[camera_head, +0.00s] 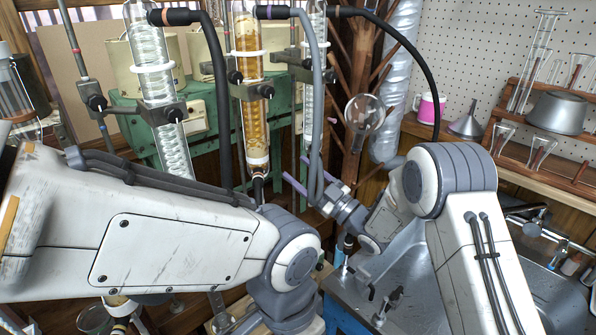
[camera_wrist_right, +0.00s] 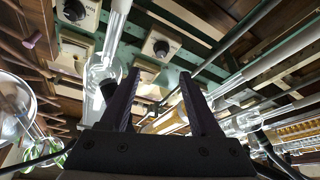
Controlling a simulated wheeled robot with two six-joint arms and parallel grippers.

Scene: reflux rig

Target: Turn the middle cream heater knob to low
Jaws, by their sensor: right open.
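In the right wrist view, a dark round knob (camera_wrist_right: 161,47) sits on a cream heater face, beyond and between my fingertips. Another dark knob (camera_wrist_right: 74,10) is on a cream face at the upper left. I cannot tell for sure which is the middle one, nor read their settings. My right gripper (camera_wrist_right: 160,75) is open and empty, its two dark fingers apart and short of the knob. In the head view my right gripper (camera_head: 312,185) is beside the glass columns. The cream heaters (camera_head: 205,58) show there behind the glassware, knobs hidden. My left gripper is not visible.
Glass condensers (camera_head: 158,95), an amber-filled column (camera_head: 250,110) and hanging dark hoses (camera_head: 222,100) stand before the green rig (camera_head: 225,125). A round flask (camera_head: 364,112) is near my right wrist. A metal bench (camera_head: 400,285) lies below; a glassware shelf (camera_head: 535,140) is right.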

